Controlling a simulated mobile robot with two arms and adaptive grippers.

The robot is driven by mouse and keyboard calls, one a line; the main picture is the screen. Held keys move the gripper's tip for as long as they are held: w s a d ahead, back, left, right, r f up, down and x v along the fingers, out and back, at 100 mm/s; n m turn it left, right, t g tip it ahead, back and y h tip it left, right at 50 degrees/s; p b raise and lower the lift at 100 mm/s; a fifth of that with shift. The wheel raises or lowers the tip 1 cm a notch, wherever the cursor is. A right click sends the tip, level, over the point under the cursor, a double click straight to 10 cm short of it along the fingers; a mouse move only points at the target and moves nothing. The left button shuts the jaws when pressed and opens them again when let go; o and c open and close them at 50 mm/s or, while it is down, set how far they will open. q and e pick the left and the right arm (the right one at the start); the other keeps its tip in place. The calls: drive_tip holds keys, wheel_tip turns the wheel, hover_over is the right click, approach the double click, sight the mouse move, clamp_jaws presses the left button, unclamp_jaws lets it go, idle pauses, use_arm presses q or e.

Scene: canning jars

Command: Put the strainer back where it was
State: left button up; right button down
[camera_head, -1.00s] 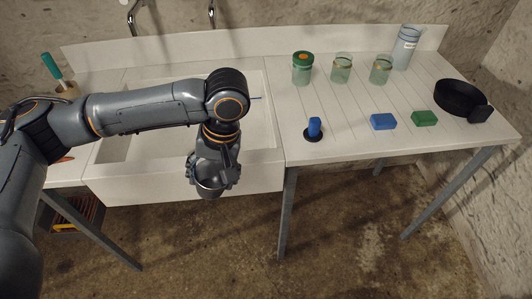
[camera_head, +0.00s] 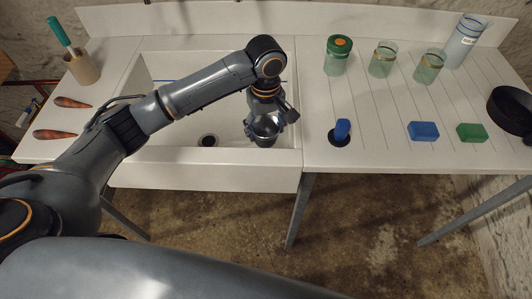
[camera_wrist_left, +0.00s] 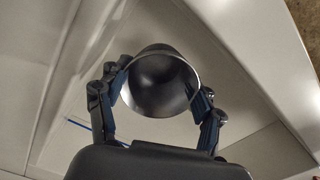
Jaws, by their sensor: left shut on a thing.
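My left gripper (camera_head: 265,128) is shut on a grey metal cup-shaped thing, which I take to be the strainer (camera_head: 264,130). In the left wrist view the strainer (camera_wrist_left: 160,84) sits between the two fingers (camera_wrist_left: 160,95), with its round open mouth showing and no holes that I can make out. The gripper holds it over the right front part of the white sink (camera_head: 175,168). The dark round drain (camera_head: 208,140) lies open in the sink floor, left of the gripper. My right gripper is not in view.
Right of the sink, a blue-handled black disc (camera_head: 341,132), blue block (camera_head: 423,131), green block (camera_head: 471,132), several jars (camera_head: 338,56) and a black pan (camera_head: 510,109) stand on the counter.

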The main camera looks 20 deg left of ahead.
sight(266, 135)
use_arm(q)
wheel_tip(266, 135, down, 3)
drive_tip(key=shift+w, duration=0.1)
drive_tip(key=shift+f, duration=0.4)
wheel_tip(266, 135, down, 5)
drive_tip(key=shift+r, duration=0.1)
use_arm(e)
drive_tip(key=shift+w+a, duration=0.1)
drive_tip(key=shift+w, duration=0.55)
use_arm(q)
drive_tip(key=o, duration=1.2)
drive_tip(key=shift+c, duration=0.2)
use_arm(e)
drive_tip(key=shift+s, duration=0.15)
use_arm(q)
wheel_tip(266, 135, up, 12)
drive_tip(key=shift+r, duration=0.1)
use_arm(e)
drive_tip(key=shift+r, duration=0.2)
